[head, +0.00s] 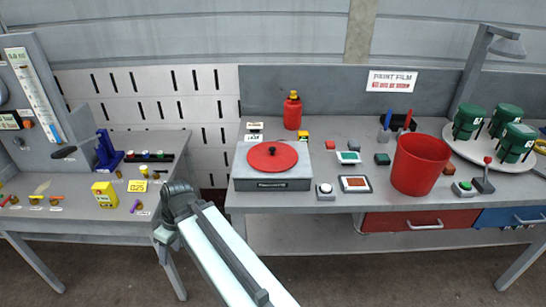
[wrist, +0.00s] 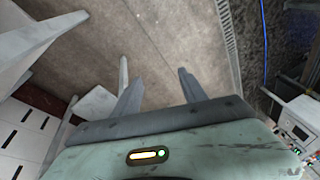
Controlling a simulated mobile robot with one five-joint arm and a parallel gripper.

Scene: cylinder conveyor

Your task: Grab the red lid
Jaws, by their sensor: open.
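The red lid (head: 272,156) is a flat round disc with a small dark knob in its middle. It lies on top of a low grey box (head: 272,184) near the left end of the right-hand bench, in the head view. My arm rises from the bottom of the head view, its grey joint left of the box and in front of the bench; the fingers cannot be made out there. In the wrist view my gripper (wrist: 157,82) is open, with nothing between its fingers and bare floor beyond. The lid is not seen in the wrist view.
A red bottle (head: 292,111) stands behind the box. A red bucket (head: 419,166) and green canisters on a round tray (head: 462,150) stand to the right. Small devices, including a white button (head: 325,190), sit near the box. A gap separates the left bench (head: 60,215).

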